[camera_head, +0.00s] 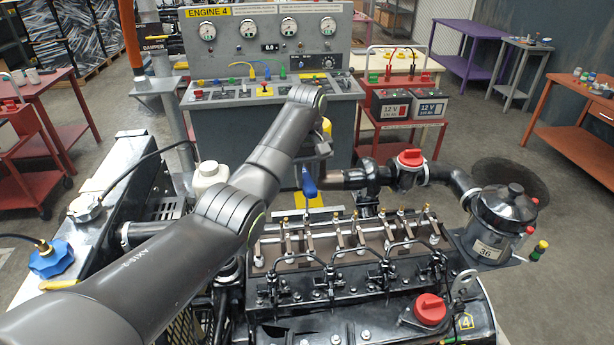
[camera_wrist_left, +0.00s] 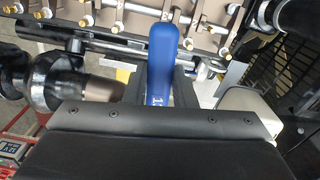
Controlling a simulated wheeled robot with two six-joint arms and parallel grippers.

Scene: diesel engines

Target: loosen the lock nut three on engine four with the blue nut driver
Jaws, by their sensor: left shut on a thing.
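Engine four (camera_head: 330,325) fills the lower middle of the head view, with a yellow "4" tag at its right. My left gripper (camera_head: 312,165) is above the row's far left part. It is shut on the blue nut driver (camera_head: 308,186), which is about upright. The blue handle also shows between my left gripper's fingers (camera_wrist_left: 160,88) in the left wrist view, as the blue nut driver (camera_wrist_left: 162,50). Its tip's contact is unclear. My right gripper is out of view.
A red-capped pipe (camera_head: 409,160) and a grey canister (camera_head: 502,215) stand at the engine's right. A white-capped reservoir (camera_head: 208,178) is left of the driver. The "ENGINE 4" gauge console (camera_head: 275,130) stands behind. Open floor lies to the right.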

